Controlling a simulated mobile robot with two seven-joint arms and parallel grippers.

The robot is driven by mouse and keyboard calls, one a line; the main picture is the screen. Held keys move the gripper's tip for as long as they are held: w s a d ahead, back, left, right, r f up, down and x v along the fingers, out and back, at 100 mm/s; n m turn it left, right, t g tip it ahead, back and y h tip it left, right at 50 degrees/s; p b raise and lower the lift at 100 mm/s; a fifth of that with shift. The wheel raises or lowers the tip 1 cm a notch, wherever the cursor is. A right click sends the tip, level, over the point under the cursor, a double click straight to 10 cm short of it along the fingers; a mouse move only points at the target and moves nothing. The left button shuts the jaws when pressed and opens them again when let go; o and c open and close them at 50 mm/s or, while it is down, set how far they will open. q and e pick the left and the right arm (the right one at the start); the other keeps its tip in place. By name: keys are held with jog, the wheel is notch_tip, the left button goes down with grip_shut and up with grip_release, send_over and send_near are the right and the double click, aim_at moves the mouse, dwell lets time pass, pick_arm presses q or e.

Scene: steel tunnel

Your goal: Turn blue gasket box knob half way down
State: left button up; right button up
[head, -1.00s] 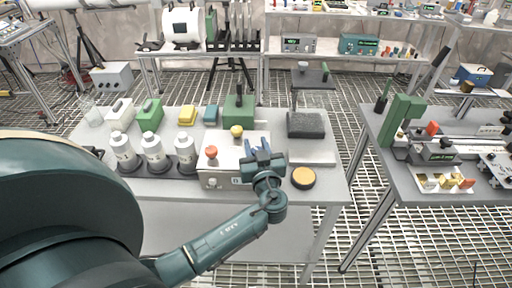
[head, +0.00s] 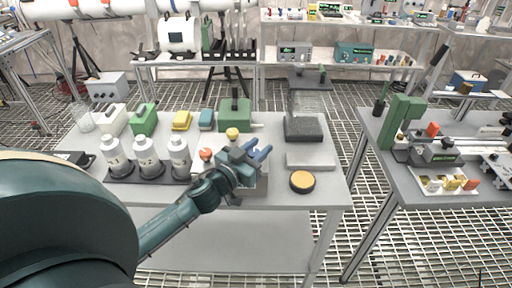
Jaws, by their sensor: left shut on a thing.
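The pale gasket box (head: 262,184) stands at the front middle of the near table, partly covered by my left gripper. A red knob (head: 206,154) stands at its left end and a yellow knob (head: 232,134) behind my gripper. My left gripper (head: 258,153) comes in from the lower left, with its blue fingers over the right part of the box. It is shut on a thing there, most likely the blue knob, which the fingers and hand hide. I cannot tell the knob's angle. My right gripper is out of view.
Several white bottles (head: 146,155) stand in a dark rack left of the box. A yellow-topped round disc (head: 302,181) lies to its right, near a stand with a dark block (head: 303,128). A green box (head: 236,114) stands behind. The table's front right corner is clear.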

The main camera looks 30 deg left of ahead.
pick_arm(q)
jog(key=shift+d+r+m+g+h+p, duration=0.1)
jog(key=shift+m+g+h+p, duration=0.25)
jog(key=shift+m+h, duration=0.65)
jog(key=shift+r+m+g+h+p, duration=0.1)
jog(key=shift+m+g+h+p, duration=0.35)
jog(key=shift+h, duration=0.95)
jog(key=shift+d+f+m, duration=0.1)
jog(key=shift+m, duration=0.15)
jog(key=o, duration=1)
jog(key=shift+f, duration=0.1)
notch_tip(320, 180, up, 10)
jog(key=shift+r+p, duration=0.1)
jog(key=shift+p, duration=0.4)
jog(key=shift+d, duration=0.1)
